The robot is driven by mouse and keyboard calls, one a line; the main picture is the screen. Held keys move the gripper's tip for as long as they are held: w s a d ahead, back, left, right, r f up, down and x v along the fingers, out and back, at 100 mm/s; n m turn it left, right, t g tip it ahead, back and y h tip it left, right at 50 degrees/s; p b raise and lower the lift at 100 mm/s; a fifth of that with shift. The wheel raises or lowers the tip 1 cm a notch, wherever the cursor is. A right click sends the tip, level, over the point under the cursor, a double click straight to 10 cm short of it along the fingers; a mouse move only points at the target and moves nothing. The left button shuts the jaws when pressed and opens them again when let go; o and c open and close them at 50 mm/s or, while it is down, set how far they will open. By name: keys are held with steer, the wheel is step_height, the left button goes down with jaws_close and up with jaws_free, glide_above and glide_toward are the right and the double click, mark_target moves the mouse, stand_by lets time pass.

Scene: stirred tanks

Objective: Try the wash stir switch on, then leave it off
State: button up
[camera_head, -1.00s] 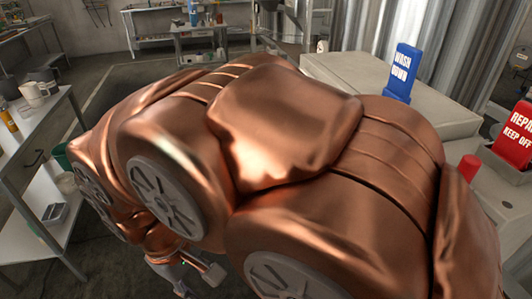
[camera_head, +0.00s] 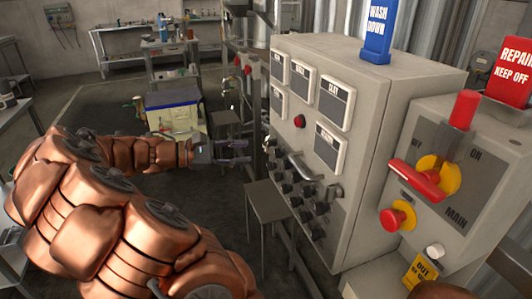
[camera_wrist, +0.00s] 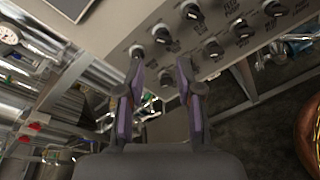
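The grey control panel (camera_head: 345,165) carries rows of black rotary switches (camera_head: 305,190) on its lower front. Their labels are too small to read in the head view, so I cannot tell which is the wash stir switch. My gripper (camera_head: 242,152) is left of the panel in the head view, apart from it. In the wrist view my gripper (camera_wrist: 161,65) is open and empty, its two purple-grey fingers spread.
A grey cabinet with a red-handled main switch (camera_head: 425,180) stands at the right. A blue wash down sign (camera_head: 378,30) and a red repair sign (camera_head: 512,70) stand on top. A small stand (camera_head: 268,202) is below the panel.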

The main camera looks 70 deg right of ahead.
steer(key=n+g+h+b, duration=0.1)
steer(key=n+h, duration=0.1)
glide_toward(268, 143)
steer(key=x, duration=0.2)
steer(key=shift+x, duration=3.75)
jaws_close()
